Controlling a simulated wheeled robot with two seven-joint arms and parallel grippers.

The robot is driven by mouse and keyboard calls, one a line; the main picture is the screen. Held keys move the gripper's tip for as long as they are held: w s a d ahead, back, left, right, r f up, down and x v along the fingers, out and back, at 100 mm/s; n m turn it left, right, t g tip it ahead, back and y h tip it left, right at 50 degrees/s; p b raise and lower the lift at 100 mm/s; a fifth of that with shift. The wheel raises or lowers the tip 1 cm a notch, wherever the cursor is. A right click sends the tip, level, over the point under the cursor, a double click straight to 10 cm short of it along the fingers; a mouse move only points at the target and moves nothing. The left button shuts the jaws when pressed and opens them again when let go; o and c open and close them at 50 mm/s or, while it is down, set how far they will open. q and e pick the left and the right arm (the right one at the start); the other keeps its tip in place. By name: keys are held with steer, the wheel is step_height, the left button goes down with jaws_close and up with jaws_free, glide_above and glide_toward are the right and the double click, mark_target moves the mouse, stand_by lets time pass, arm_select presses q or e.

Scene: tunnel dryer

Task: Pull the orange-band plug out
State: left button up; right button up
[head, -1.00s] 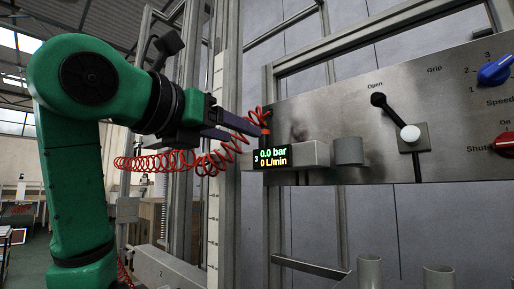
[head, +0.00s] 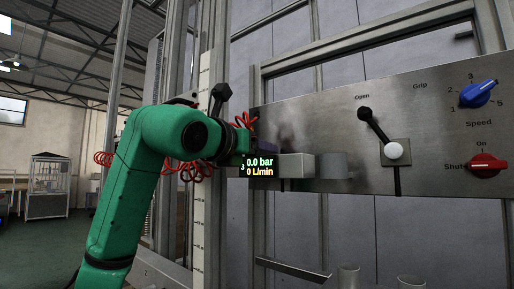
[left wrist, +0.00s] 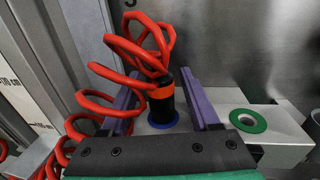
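The orange-band plug (left wrist: 160,98) is black with an orange band. It stands upright in a blue-ringed socket (left wrist: 163,124) in the left wrist view, with a coiled red hose (left wrist: 125,55) at its top. My left gripper (left wrist: 159,82) has its two purple fingers on either side of the plug, open, with gaps visible between fingers and plug. In the head view the left gripper (head: 262,136) is at the left end of the metal panel and hides the plug. My right gripper is not in view.
A green-ringed, empty-looking socket (left wrist: 247,121) sits on a block right of the gripper. A display (head: 259,166) reads 0.0 bar and 0 L/min. The panel (head: 310,120) carries a lever (head: 380,132), a blue knob (head: 477,94) and a red knob (head: 487,164). A metal post (head: 203,200) stands left.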

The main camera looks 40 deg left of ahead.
arm_select(q)
steer(key=shift+w, duration=0.15)
jaws_close()
steer(key=shift+r+p, duration=0.65)
steer(key=shift+p, duration=0.1)
stand_by(0.4)
steer(key=shift+r+p, duration=0.95)
steer(key=shift+p, duration=0.05)
